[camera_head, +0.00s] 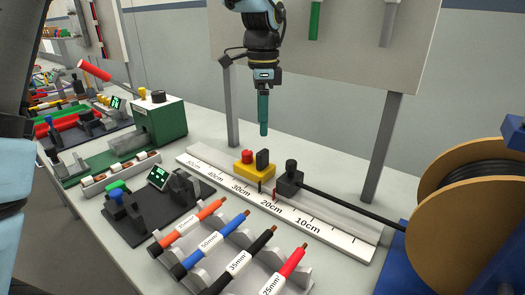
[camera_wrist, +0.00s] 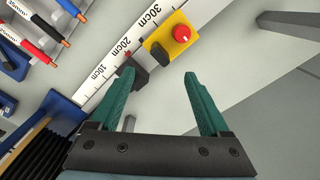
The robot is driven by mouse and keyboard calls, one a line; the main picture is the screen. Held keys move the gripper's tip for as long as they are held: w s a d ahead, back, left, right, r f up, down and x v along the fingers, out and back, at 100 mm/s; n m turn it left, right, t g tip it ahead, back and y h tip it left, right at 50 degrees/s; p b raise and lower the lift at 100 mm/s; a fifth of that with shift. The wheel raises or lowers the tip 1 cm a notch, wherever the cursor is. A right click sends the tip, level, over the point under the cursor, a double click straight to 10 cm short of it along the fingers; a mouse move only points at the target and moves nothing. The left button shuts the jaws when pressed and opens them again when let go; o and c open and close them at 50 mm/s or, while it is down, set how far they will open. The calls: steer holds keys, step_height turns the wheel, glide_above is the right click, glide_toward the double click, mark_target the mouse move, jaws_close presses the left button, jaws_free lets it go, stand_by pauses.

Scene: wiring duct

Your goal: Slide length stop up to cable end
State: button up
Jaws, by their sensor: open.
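The yellow length stop (camera_head: 254,171), with a red knob and a black upright grip, sits on the white ruler rail (camera_head: 340,238) near the 30cm mark. It also shows in the wrist view (camera_wrist: 158,44). The black cable (camera_head: 350,208) runs from the drum into a dark block (camera_head: 289,180) near the 20cm mark. A small red mark is at the block's left side; I cannot make out the cable end itself. My gripper (camera_head: 263,132) points down above and behind the stop, touching nothing. In the wrist view its green fingers (camera_wrist: 160,78) are apart and empty.
The cable drum (camera_head: 450,215) stands at the right. Several coloured cable samples (camera_head: 235,255) lie on a rack in front of the rail. A green machine (camera_head: 160,122) is at the left. Posts (camera_head: 381,150) and a board rise behind the rail.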

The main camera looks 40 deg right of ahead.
mark_target(262, 151)
steer(key=m, duration=0.4)
steer(key=shift+m, duration=0.4)
steer(key=m, duration=0.3)
steer(key=shift+m, duration=0.3)
step_height(262, 151, down, 11)
steer(key=shift+r+p, duration=0.15)
steer(key=shift+p, duration=0.9)
steer(key=shift+c, duration=0.3)
jaws_close()
